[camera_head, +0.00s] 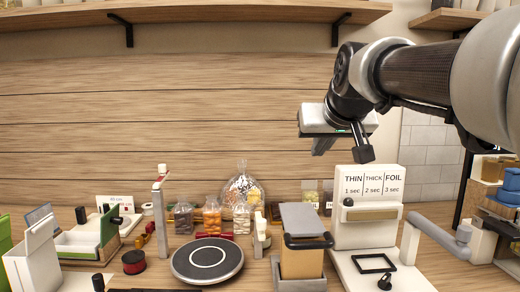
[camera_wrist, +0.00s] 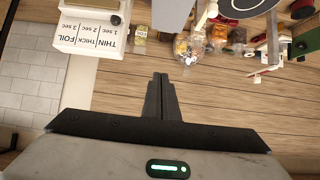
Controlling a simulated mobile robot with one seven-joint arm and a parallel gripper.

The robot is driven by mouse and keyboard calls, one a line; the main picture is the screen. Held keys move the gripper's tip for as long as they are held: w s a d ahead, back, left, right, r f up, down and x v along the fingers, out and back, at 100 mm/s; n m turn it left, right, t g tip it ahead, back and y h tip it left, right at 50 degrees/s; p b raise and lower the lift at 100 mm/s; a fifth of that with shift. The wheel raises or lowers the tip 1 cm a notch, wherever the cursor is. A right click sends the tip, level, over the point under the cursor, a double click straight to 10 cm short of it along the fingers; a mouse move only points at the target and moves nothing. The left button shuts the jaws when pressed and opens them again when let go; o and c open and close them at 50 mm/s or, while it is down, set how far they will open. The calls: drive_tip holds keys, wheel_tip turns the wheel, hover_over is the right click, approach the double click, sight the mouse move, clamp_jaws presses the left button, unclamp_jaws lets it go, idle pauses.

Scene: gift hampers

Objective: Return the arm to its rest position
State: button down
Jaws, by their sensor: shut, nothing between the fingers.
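My gripper (camera_wrist: 160,82) is shut and empty. Its two dark fingers lie together in the wrist view. In the head view my gripper (camera_head: 321,147) hangs from my raised arm at the upper right, in front of the wooden wall and well above the work table. It touches nothing. The far side of the fingers is hard to make out in the head view.
A white sealing machine (camera_head: 369,216) marked THIN, THICK, FOIL stands below the arm at right. A round dark turntable (camera_head: 207,260) sits at the table's middle. Small filled bags (camera_head: 212,217) stand behind it. A wooden shelf (camera_head: 190,17) runs along the wall above.

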drive_tip(key=s+a+f+g, duration=0.1)
drive_tip(key=s+f+g, duration=0.4)
drive_tip(key=s+f, duration=1.9)
wheel_tip(320, 180, up, 17)
drive_tip(key=s+p, duration=0.2)
drive_tip(key=p, duration=1.5)
drive_tip(key=shift+s+g+p, duration=0.25)
drive_tip(key=shift+g+p, duration=0.05)
drive_tip(key=c, duration=2.5)
unclamp_jaws()
drive_tip(key=shift+f, duration=0.1)
